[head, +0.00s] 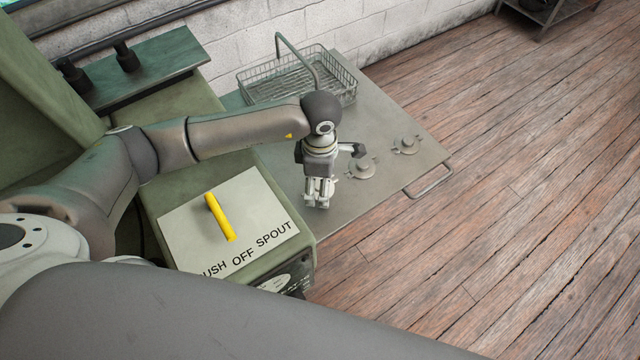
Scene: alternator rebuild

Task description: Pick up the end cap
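Two grey metal parts with round middles and small side lugs, which look like end caps, lie on the metal table (420,176). The nearer end cap (363,168) is just right of my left gripper; the farther end cap (406,145) lies further right, toward the table's edge. My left gripper (318,204) points down over the table, left of the nearer cap and apart from it in the picture. No held part shows in it. Its fingers are small, and their opening is unclear. My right gripper is out of view.
A wire basket (348,88) with a tall handle stands at the table's back. A green machine with a lettered plate (182,228) and yellow bar (220,217) is left of the table. The table's front right is clear; wooden floor lies beyond.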

